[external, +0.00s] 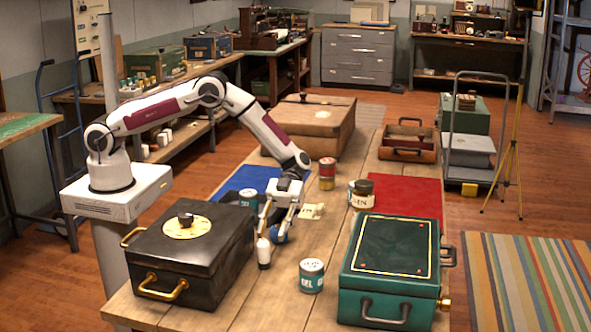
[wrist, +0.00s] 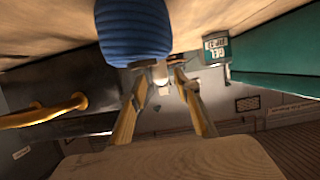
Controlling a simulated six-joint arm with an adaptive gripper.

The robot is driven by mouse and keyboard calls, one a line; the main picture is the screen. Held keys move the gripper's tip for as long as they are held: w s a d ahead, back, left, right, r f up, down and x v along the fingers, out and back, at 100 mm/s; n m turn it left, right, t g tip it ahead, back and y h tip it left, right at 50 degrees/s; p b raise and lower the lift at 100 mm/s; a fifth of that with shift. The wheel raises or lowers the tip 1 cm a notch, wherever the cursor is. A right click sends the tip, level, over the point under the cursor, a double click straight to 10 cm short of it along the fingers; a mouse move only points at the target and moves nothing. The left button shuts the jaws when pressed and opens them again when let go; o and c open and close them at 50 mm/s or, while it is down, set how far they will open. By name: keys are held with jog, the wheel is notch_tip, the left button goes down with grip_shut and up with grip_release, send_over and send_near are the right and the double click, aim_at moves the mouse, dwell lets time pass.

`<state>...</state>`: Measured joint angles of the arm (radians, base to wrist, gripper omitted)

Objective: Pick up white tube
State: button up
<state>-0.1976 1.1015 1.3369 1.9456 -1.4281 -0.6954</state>
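The white tube (external: 264,253) stands upright on the wooden table, near the black box, in the external view. My gripper (external: 274,230) reaches down just behind the tube, with its two fingers spread. I cannot tell whether a finger touches the tube. A blue rounded object (external: 280,236) sits at the right fingertip. In the wrist view my gripper (wrist: 160,82) shows fingers apart, with the ridged blue object (wrist: 135,30) close above. A small white piece (wrist: 160,73) shows between the fingertips, probably the tube, mostly hidden.
A black box (external: 185,255) with gold handles stands left of the gripper. A teal box (external: 392,300) stands at the right. A teal-and-white tin (external: 312,276) stands between them. Blue and red mats (external: 405,200), more tins and a wooden case (external: 310,125) lie behind.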

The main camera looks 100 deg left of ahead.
aim_at(266, 244)
jog(key=shift+x, duration=2.6)
jog(key=shift+s, duration=0.15)
jog(key=c, duration=0.6)
